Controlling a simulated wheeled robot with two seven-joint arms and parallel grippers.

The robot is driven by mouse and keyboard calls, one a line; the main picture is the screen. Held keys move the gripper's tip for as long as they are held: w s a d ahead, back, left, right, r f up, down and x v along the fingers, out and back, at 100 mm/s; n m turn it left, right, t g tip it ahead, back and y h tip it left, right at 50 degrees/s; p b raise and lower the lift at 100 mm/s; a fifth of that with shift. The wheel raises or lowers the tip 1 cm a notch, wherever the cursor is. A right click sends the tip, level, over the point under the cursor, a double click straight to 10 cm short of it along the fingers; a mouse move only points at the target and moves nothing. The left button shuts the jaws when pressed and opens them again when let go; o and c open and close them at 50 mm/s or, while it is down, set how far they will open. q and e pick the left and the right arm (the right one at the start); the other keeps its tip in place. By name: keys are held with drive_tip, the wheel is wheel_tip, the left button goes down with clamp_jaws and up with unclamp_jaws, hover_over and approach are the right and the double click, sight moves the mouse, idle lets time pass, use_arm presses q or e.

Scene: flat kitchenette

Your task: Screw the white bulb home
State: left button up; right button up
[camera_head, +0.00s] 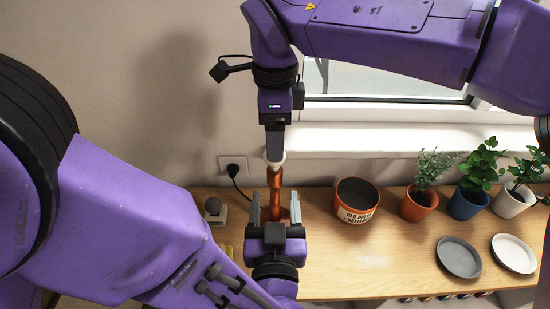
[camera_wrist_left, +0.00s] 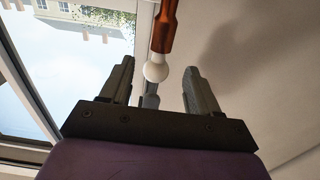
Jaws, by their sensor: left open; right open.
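The white bulb (camera_head: 281,157) sits at the upper end of the orange lamp arm (camera_head: 275,182) in the head view. It shows as a round white globe in the left wrist view (camera_wrist_left: 156,72), at the end of the copper-orange arm (camera_wrist_left: 163,32). My right gripper (camera_head: 274,156) comes down from above, open, with its fingers edge-on at the bulb; I cannot tell whether they touch it. My left gripper (camera_head: 275,196) is open below, its fingers spread either side of the lamp arm in the head view. Nothing is held between the left fingers.
On the wooden counter (camera_head: 380,270) stand an orange bin with a label (camera_head: 357,214), several potted plants, a grey plate (camera_head: 459,257) and a white plate (camera_head: 514,254). A small stand with a dark ball (camera_head: 214,207) is left. A black plug (camera_head: 233,169) is in the wall outlet.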

sight(275, 176)
use_arm(q)
drive_tip(key=w, duration=0.9)
clamp_jaws()
